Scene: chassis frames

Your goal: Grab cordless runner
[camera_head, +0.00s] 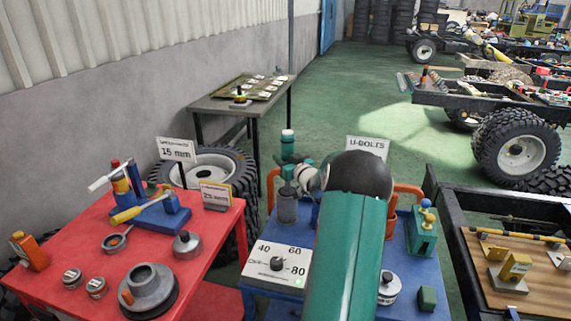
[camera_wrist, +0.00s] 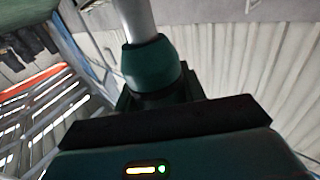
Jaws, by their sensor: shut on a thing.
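The cordless runner (camera_head: 288,150) looks like an upright green tool with a pale band near its top and a grey cylinder below, at the blue table's far left. In the wrist view its green collar and grey shaft (camera_wrist: 152,68) fill the upper middle. My gripper (camera_head: 296,174) is shut on the runner. My round dark wrist joint and green arm link hide most of the jaws and much of the table. A dark body with an orange light bar and a green dot crosses the bottom of the wrist view. I cannot tell whether the grey cylinder touches the table.
The blue table (camera_head: 425,268) holds a dial box (camera_head: 277,264), a U-bolts sign (camera_head: 367,147) and a green block device (camera_head: 423,232). A red table (camera_head: 215,240) with sockets and tools stands left. A truck chassis (camera_head: 450,235) stands right. Green floor is open beyond.

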